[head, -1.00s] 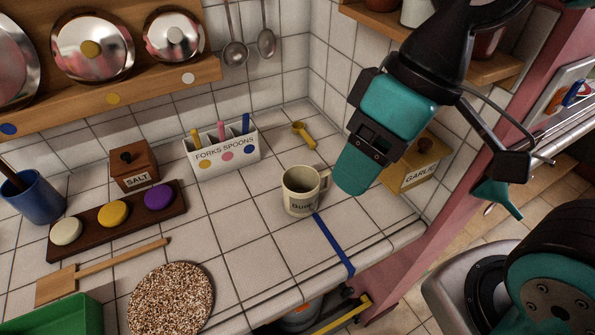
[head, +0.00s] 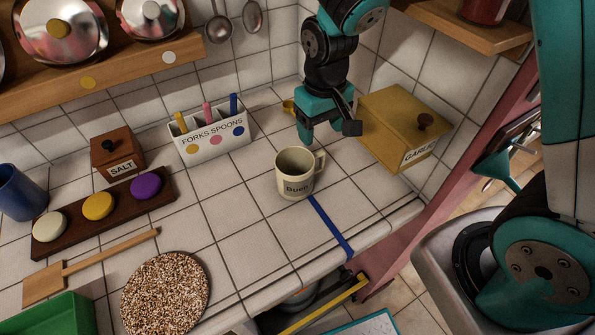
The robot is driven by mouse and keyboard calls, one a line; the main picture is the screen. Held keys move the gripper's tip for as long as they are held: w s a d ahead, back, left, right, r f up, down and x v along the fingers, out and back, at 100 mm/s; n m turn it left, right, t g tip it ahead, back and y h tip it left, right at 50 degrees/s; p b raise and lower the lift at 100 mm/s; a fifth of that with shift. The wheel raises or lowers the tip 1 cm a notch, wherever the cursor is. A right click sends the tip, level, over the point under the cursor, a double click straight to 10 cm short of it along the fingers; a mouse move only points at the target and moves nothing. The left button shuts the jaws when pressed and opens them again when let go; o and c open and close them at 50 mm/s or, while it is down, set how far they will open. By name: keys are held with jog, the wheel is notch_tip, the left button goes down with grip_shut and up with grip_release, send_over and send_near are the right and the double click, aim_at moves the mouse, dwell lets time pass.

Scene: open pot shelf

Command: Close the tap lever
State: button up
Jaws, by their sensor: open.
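No tap or tap lever can be made out for certain in the head view. A small yellow piece (head: 289,105) shows at the back of the counter, mostly hidden behind my gripper; I cannot tell whether it is a lever or a scoop. My gripper (head: 328,131) points down over the back right of the counter, open, with nothing seen between its fingers. It is beyond the cream mug (head: 295,176) and just left of the yellow GARLIC box (head: 392,128). Whether the fingers touch anything is unclear.
A white FORKS SPOONS holder (head: 212,142) stands left of my gripper. A blue strip (head: 331,228) lies by the mug near the counter's front edge. A SALT box (head: 117,156) and a speckled round mat (head: 166,293) are farther left. A wooden shelf (head: 470,35) overhangs at right.

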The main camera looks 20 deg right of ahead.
aim_at(318, 153)
jog(key=shift+f+p, duration=1)
jog(key=shift+f, duration=3.4)
jog(key=shift+a, duration=0.1)
jog(key=c, duration=1.2)
jog(key=shift+r, duration=0.15)
